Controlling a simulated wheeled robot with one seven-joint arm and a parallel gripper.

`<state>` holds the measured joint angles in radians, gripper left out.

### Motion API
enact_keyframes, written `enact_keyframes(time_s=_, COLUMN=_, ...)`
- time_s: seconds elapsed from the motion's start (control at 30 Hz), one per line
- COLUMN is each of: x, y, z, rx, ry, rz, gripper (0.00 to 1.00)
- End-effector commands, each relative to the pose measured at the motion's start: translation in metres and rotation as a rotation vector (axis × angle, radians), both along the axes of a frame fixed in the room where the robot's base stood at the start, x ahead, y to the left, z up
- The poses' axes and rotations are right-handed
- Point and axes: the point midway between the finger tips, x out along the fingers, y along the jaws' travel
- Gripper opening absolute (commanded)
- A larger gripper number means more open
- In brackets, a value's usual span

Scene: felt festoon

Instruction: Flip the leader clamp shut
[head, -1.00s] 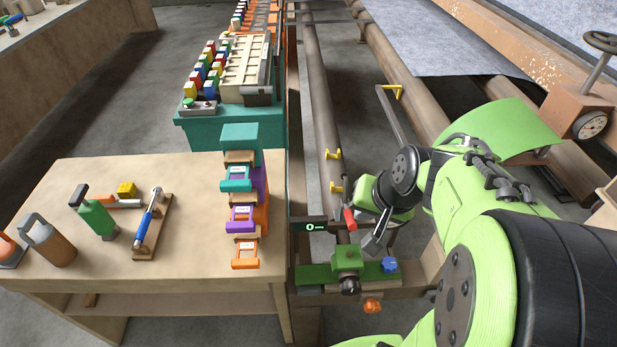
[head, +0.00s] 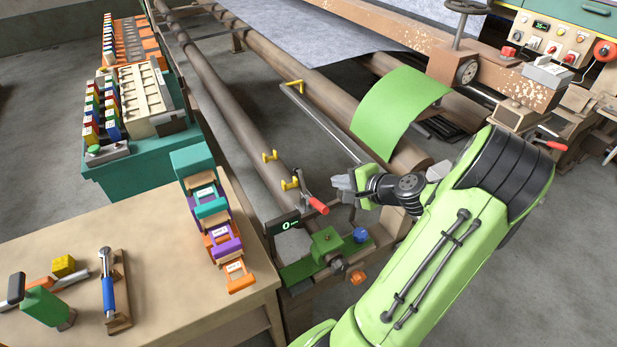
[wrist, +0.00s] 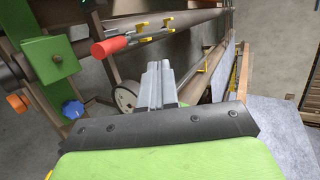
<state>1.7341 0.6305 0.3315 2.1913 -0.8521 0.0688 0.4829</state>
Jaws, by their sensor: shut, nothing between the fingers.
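A clamp lever with a red handle (head: 318,206) sits by the front roller, near two yellow hooks (head: 280,170); I take it for the leader clamp. In the wrist view its red grip (wrist: 112,46) lies left of my fingers, with a metal rod running right from it. My gripper (head: 342,183) is shut and empty, just right of the handle in the head view. In the wrist view the closed grey fingers (wrist: 158,84) show a gap to the red grip. I cannot tell how far the lever is swung.
A green block with a blue knob (head: 360,235) and an orange knob (head: 357,277) stands below the clamp. A curved green sheet (head: 400,115) lies over the rollers behind. A wooden bench (head: 170,230) with tools and coloured holders is at left.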

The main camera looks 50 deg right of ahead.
Motion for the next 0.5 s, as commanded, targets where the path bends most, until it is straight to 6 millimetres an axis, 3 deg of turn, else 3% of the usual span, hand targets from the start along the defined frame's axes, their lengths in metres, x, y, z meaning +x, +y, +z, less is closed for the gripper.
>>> enact_keyframes(time_s=0.17, x=0.022, y=0.000, z=-0.013, rx=0.001, ry=-0.001, rz=0.005, gripper=0.00)
enact_keyframes(time_s=0.5, x=0.088, y=-0.005, z=-0.050, rx=0.000, ry=-0.001, rz=0.007, gripper=0.00)
